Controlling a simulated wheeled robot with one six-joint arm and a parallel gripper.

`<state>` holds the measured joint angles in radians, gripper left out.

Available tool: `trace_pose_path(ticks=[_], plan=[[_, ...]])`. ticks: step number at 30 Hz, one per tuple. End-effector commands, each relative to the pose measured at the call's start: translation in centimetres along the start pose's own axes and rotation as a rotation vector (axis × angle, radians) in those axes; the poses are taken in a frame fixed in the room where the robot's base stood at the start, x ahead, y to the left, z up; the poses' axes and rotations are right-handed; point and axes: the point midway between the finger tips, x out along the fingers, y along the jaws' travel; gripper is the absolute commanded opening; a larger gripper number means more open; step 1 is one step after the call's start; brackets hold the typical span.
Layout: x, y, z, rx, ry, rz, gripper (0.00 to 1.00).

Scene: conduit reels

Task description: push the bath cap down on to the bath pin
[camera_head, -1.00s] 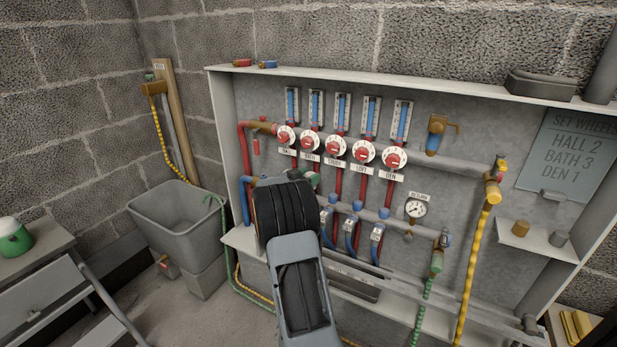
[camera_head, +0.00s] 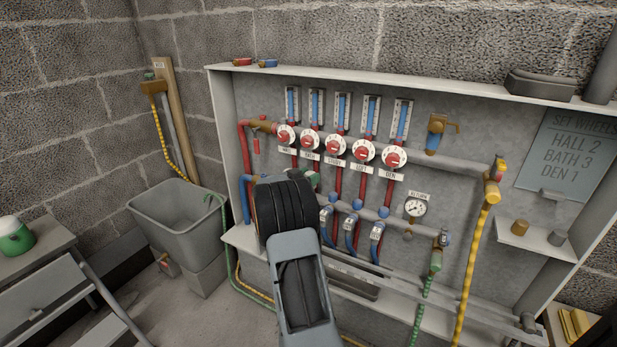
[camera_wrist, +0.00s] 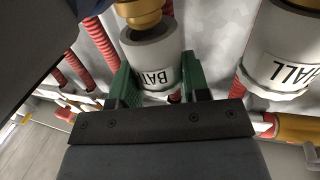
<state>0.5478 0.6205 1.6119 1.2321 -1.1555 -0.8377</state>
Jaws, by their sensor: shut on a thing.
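In the wrist view the bath cap (camera_wrist: 158,52) is a pale grey cylinder with a white label reading BATH upside down, partly cut off. The green fingers of my gripper (camera_wrist: 156,77) are shut on it, one on each side. A brass piece (camera_wrist: 140,12) shows at the cap's upper end in the picture, cut by the frame edge. The bath pin cannot be made out, and I cannot tell how far the cap sits on it. In the head view my arm hides the cap; only a bit of green finger shows beside the wrist.
A similar cylinder marked HALL (camera_wrist: 285,55) stands close to the right in the wrist view. In the head view, red-and-white dials (camera_head: 336,146) line the panel above my gripper, and blue-topped valves (camera_head: 352,222) stand close to its right. A grey tub (camera_head: 180,222) is at left.

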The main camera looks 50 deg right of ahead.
Motion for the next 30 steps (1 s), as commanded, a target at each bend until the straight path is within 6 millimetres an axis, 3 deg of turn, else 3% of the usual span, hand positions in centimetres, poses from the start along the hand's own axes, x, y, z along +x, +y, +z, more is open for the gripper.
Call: trace_pose_path(ticks=[30], plan=[[0.03, 0.02, 0.47, 0.001, 0.001, 0.000, 0.20]])
